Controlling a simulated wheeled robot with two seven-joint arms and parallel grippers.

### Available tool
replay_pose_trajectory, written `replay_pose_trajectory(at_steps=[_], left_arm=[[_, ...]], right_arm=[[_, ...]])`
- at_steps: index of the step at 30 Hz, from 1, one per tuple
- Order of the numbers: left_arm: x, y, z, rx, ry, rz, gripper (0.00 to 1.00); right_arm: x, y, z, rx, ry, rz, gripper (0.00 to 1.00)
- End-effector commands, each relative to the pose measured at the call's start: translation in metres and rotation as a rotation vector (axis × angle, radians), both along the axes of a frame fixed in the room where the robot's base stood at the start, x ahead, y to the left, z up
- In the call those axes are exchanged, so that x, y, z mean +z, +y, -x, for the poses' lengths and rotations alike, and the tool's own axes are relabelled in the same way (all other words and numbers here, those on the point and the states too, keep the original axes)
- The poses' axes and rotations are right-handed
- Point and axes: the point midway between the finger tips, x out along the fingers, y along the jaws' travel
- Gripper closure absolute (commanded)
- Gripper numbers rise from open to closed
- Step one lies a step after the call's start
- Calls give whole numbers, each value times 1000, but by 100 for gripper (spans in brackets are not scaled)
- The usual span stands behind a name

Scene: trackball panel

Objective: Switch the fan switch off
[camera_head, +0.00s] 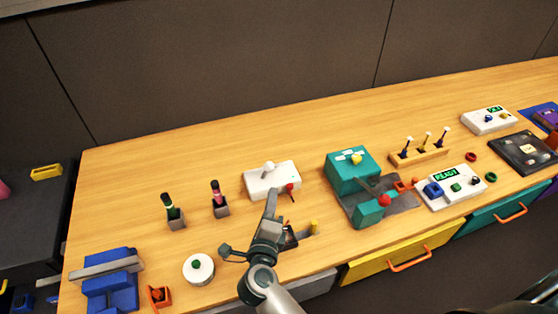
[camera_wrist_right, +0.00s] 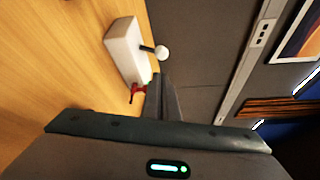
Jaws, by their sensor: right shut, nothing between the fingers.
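A white box (camera_head: 258,184) with a pale ball-tipped lever (camera_head: 268,167) stands near the middle of the bench. I see no label naming it as the fan switch. In the right wrist view the white box (camera_wrist_right: 123,50) shows a dark stem with a white ball (camera_wrist_right: 162,53) at its end. My right gripper (camera_head: 272,195) is shut and empty, with its tips at the front edge of the box. The shut fingers also show in the right wrist view (camera_wrist_right: 158,85), close to the box. Whether they touch it is unclear. My left gripper is not in view.
A small red part (camera_head: 290,188) sits beside the box's right end. A teal machine (camera_head: 350,176) stands to the right, and two upright dark handles in grey holders (camera_head: 221,209) stand to the left. A white round button unit (camera_head: 198,278) is at the front left. The bench behind is clear.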

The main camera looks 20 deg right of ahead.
Motion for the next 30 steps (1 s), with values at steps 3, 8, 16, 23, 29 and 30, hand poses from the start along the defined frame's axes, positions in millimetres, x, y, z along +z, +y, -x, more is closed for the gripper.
replay_pose_trajectory(at_steps=[3,8,16,23,29,30], left_arm=[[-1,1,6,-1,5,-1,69],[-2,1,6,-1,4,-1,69],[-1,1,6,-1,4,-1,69],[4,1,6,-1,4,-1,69],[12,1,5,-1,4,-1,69],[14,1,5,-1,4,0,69]], right_arm=[[-6,0,1,-13,19,-14,100],[-7,0,1,-16,22,-17,100],[-6,-1,0,-16,21,-15,100],[-7,-7,-14,-15,20,-14,100],[-9,-18,-39,-14,19,-13,100],[-10,-20,-45,-15,20,-12,100]])
